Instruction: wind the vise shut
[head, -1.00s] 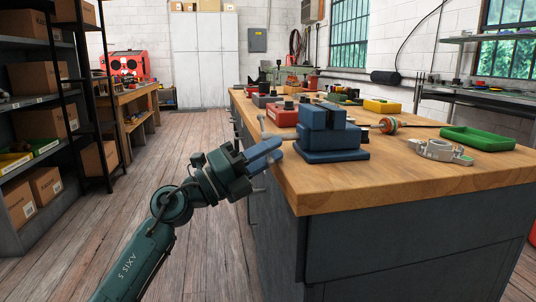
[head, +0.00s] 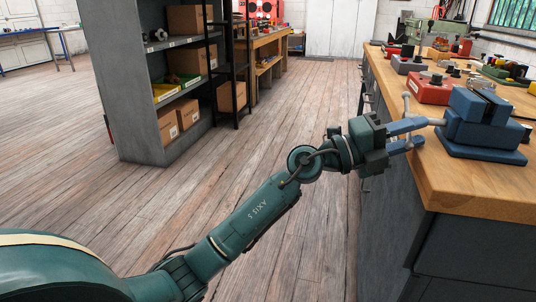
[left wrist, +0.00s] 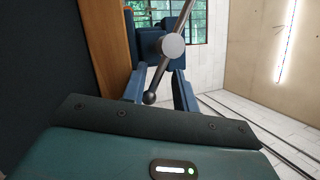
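The blue vise (head: 484,134) stands upright at the near left corner of the wooden bench top. Its grey screw end (head: 437,121) points left toward my left gripper. The thin steel handle bar (head: 406,104) crosses the screw; in the left wrist view the bar (left wrist: 160,73) runs tilted through the round screw head (left wrist: 173,46). My left gripper (head: 416,134) is at the handle, its blue fingers apart. In the left wrist view the bar's ball end lies in the gap between the fingers (left wrist: 160,92), with no clear grip on it. My right gripper is out of view.
The bench top (head: 447,190) has a red box (head: 429,88) and several other parts behind the vise. Dark cabinets stand below its edge, close to my left gripper. A grey shelf with cardboard boxes (head: 187,21) stands left; the wooden floor between is clear.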

